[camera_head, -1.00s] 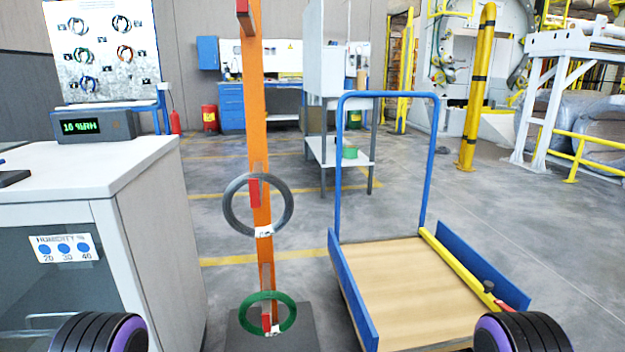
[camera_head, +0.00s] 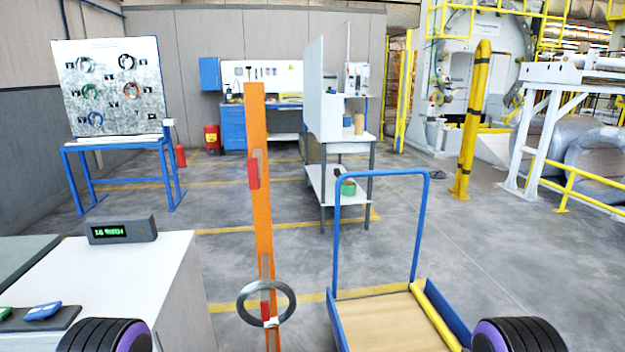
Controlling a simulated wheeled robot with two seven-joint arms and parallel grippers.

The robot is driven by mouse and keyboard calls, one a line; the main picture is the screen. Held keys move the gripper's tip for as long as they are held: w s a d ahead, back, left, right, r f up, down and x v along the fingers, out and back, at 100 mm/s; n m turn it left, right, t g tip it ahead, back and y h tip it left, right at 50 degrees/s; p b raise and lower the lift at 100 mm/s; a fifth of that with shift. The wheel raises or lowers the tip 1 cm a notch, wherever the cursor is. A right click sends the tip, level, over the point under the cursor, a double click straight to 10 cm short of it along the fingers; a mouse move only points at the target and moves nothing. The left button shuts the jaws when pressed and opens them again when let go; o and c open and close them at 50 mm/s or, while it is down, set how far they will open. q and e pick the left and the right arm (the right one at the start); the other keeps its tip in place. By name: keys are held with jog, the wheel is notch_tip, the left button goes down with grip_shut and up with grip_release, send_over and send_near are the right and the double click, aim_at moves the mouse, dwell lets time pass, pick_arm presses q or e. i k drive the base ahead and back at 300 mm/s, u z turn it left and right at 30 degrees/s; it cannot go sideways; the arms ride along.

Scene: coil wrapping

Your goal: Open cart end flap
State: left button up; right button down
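The cart has a blue push handle (camera_head: 383,175) at its far end and a tan deck (camera_head: 392,322). A blue side panel (camera_head: 446,312) stands along its right, with a yellow bar (camera_head: 437,318) just inside it. A lower blue panel (camera_head: 337,318) runs along its left. The cart's near end is cut off by the bottom of the picture, so no end flap shows there. Only dark, purple-edged parts of my own arms show at the bottom corners. Neither gripper is in view.
An orange post (camera_head: 260,200) holding a grey coil ring (camera_head: 266,304) stands left of the cart. A white cabinet (camera_head: 120,285) with a humidity display (camera_head: 121,230) is at the near left. A grey work table (camera_head: 340,150) stands beyond the cart. The floor right of the cart is clear.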

aim_at(457, 326)
jog(key=z, duration=1.55)
jog(key=i, duration=0.4)
jog(key=z, duration=0.8)
jog(key=i, duration=1.3)
jog(key=u, duration=1)
jog(key=i, duration=0.55)
jog(key=u, duration=0.05)
